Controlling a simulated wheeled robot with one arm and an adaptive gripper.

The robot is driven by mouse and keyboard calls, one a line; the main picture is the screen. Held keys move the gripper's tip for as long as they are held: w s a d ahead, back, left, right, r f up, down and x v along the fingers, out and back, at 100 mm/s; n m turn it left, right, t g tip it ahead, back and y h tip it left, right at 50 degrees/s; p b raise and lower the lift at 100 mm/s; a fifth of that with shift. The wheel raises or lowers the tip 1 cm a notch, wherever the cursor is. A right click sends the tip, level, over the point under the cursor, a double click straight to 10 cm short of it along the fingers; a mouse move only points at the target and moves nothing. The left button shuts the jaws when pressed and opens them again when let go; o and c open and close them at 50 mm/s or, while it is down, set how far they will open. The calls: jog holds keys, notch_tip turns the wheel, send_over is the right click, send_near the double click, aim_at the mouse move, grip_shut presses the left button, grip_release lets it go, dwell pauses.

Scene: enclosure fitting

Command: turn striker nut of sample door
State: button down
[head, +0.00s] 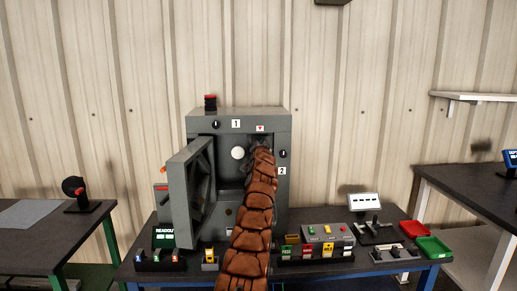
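The grey enclosure (246,115) stands on the table against the wall. Its door (190,196) is swung open to the left, and I see a braced inner face. My brown segmented arm rises from the bottom of the head view to the enclosure's opening. My gripper (257,143) is a small dark shape at the upper right of the opening, near the right frame edge. I cannot tell whether its fingers are open or shut, or whether they touch anything. The striker nut cannot be made out; the arm and gripper cover that area.
The table (345,269) carries a readout (164,238), a button panel (327,234), a small display stand (365,202), and red (413,228) and green (434,246) trays. Side tables stand left (20,236) and right (470,190). The open door limits room on the left.

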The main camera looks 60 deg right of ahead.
jog(key=shift+r+n, duration=0.1)
jog(key=shift+n, duration=1.1)
jog(key=c, duration=1.2)
grip_release()
jog(key=shift+c, duration=0.2)
jog(key=shift+f, duration=0.2)
jog(key=v, duration=0.7)
jog(key=shift+s, duration=0.15)
jog(key=shift+a+r, duration=0.1)
jog(key=shift+a, duration=0.05)
